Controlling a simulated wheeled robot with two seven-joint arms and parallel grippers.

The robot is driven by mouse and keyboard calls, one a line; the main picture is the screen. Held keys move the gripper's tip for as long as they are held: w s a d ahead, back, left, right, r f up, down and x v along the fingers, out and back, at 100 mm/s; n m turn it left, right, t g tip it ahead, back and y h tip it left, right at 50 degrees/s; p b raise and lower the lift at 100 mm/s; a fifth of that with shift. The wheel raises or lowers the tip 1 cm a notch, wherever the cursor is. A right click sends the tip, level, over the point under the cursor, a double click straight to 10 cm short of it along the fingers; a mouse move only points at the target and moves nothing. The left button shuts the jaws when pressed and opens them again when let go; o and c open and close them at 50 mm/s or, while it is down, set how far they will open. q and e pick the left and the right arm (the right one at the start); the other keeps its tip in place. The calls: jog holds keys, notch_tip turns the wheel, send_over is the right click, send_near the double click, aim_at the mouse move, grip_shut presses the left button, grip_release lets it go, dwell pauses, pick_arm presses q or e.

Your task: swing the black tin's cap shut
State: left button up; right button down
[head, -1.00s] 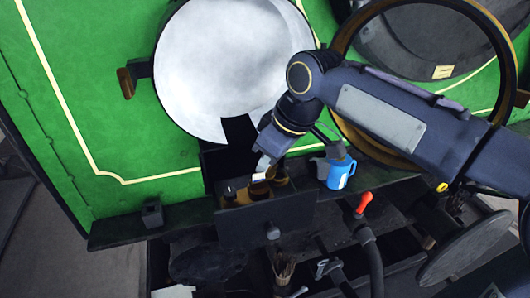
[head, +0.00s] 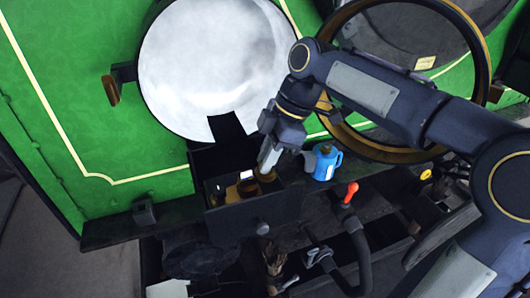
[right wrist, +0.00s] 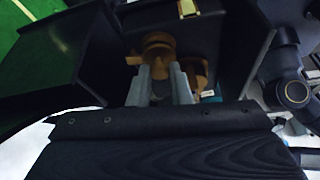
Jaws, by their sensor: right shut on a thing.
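An open black box (head: 252,217) with a round knob on its front panel stands below the round silver door, and it shows in the right wrist view (right wrist: 95,65). Several brass-brown containers are inside; one brass-brown container (right wrist: 158,45) lies at my fingertips. A small dark piece (head: 219,191) is at the box's left end; I cannot tell whether it is the black tin or its cap. My right gripper (head: 266,166) reaches down into the box; it also shows in the right wrist view (right wrist: 161,75), shut on the brass-brown container. The fingers partly hide the contact. My left gripper is out of view.
A blue can (head: 325,164) stands on the ledge just right of the box. A red-topped lever (head: 350,194) rises in front of it. The silver door (head: 215,70) and a large brass-rimmed ring (head: 478,60) stand behind. A dark panel (right wrist: 170,150) crosses the wrist view's foreground.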

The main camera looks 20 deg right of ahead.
dwell(0.3)
jog(key=c, duration=1.3)
grip_release()
jog(key=shift+r, duration=0.1)
jog(key=shift+r, duration=0.35)
jog(key=r, duration=0.3)
jog(key=shift+s+b, duration=0.2)
jog(key=shift+b, duration=0.15)
jog(key=s+a+r, duration=0.1)
jog(key=s+r, duration=0.2)
jog(key=s, duration=0.1)
jog(key=s+a+r+b, duration=0.1)
jog(key=s+a+r, duration=0.1)
jog(key=s+r, duration=0.1)
jog(key=s+a+r, duration=0.1)
jog(key=s+r, duration=0.2)
jog(key=s, duration=0.2)
jog(key=shift+s+a+r+b, duration=0.1)
jog(key=shift+s+a+b, duration=0.2)
jog(key=shift+s+a, duration=0.1)
